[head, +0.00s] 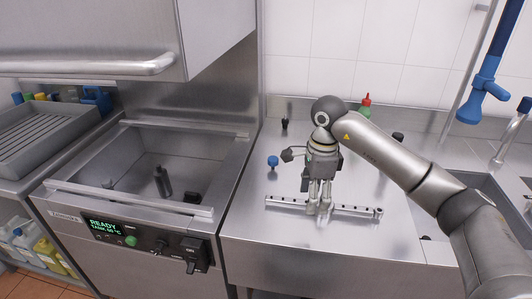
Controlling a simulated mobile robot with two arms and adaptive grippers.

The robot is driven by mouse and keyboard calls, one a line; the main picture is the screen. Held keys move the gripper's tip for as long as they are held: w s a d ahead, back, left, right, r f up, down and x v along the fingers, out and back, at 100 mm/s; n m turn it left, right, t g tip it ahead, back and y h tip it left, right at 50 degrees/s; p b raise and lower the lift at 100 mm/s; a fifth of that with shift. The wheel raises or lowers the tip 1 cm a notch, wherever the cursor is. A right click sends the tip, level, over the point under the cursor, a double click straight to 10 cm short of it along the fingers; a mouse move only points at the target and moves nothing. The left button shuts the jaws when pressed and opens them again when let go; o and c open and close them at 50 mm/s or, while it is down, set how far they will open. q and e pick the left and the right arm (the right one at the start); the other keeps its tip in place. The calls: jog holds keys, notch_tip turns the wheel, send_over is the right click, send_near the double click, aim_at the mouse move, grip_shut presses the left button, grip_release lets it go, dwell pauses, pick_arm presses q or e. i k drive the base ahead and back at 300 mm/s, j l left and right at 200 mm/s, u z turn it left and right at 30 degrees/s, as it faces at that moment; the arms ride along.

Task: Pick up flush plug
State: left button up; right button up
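My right gripper (319,208) comes in from the right and points down over the steel counter. Its two fingertips are at the middle of a long metal bar (356,210) with small holes along it. The fingers look a little apart, but whether they grip the bar cannot be told. A small blue-topped piece (272,161) stands on the counter left of the gripper; a small dark piece (285,124) stands farther back. I cannot tell which thing is the flush plug. My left gripper is not in view.
An open steel washing machine (131,207) with dark parts (163,181) in its tub stands at the left, its hood raised above. A red-capped green bottle (365,105) is at the back. A sink (484,183) and blue spray handle (483,88) are at the right. The counter's front is clear.

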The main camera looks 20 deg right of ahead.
aim_at(273, 161)
jog(key=i, duration=1)
